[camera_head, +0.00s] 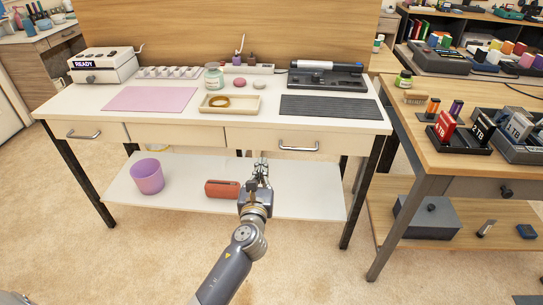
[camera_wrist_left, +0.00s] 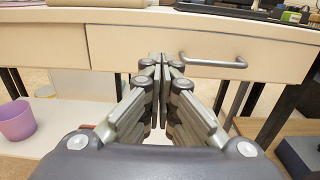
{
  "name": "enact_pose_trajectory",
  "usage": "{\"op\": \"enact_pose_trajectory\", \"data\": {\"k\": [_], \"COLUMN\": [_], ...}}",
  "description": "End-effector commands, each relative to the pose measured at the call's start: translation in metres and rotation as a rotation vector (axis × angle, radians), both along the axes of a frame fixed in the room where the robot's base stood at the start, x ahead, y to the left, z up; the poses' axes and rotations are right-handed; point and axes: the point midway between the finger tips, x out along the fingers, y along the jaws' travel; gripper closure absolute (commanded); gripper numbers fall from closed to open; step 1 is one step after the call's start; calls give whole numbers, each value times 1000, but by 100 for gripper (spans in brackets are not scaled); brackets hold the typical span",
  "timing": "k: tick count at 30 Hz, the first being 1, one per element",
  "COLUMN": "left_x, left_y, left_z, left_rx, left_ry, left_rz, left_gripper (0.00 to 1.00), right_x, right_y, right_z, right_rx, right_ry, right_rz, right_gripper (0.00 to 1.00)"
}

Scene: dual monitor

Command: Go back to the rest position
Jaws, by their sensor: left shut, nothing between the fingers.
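My left gripper (camera_head: 261,170) is shut and empty in front of the white desk (camera_head: 120,122), below the tabletop and close to its drawers. The left wrist view also shows my left gripper (camera_wrist_left: 162,60), with its fingers together in front of the drawer fronts. A drawer handle (camera_head: 298,147) is to the right of the gripper, and it also shows in the left wrist view (camera_wrist_left: 213,62). The drawers look closed. I cannot tell from these views whether the fingers touch the desk. My right gripper is not in view.
The desk's lower shelf (camera_head: 300,200) holds a purple bin (camera_head: 147,176) and a red case (camera_head: 222,189). A wooden table (camera_head: 440,160) with dark holders stands at the right. A tray (camera_head: 240,110) and a pink mat (camera_head: 150,98) lie on the desk. Carpet is clear in front.

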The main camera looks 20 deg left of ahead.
Motion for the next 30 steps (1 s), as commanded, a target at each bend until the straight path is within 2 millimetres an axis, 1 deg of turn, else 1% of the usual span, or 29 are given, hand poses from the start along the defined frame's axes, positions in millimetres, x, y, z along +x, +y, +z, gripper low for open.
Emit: {"op": "enact_pose_trajectory", "data": {"k": [4, 6, 8, 11, 14, 15, 17, 18, 20, 21, 23, 24, 26, 27, 30], "left_x": [-3, -6, -12, -31, -61, -74, -95, -110, -134, -150, -176, -193, -217, -232, -267], "left_y": [-1, 1, 5, 15, 24, 26, 28, 28, 26, 23, 17, 13, 5, -1, -15], "left_z": [-1, -5, -14, -39, -75, -91, -113, -128, -150, -163, -182, -194, -208, -216, -231], "left_rx": [-5, -44, -121, -356, -682, -818, -1015, -1142, -1327, -1444, -1611, -1712, -1845, -1921, -2068], "left_ry": [1, 3, 8, 19, 30, 34, 36, 37, 36, 32, 24, 17, 4, -8, -37], "left_rz": [1, 8, 24, 81, 183, 234, 319, 382, 486, 563, 687, 774, 905, 992, 1196], "left_gripper": [100, 100, 100, 100, 100, 100, 100, 100, 100, 100, 100, 100, 100, 100, 100], "right_x": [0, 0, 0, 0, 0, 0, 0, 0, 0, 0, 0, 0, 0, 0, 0], "right_y": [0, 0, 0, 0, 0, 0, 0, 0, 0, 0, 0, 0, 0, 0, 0], "right_z": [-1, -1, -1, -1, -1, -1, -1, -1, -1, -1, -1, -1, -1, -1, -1], "right_rx": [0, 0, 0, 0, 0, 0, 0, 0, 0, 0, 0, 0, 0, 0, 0], "right_ry": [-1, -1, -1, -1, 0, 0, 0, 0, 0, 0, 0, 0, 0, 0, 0], "right_rz": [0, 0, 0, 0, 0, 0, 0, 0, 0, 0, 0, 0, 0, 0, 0], "right_gripper": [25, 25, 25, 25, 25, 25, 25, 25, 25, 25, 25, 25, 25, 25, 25]}}
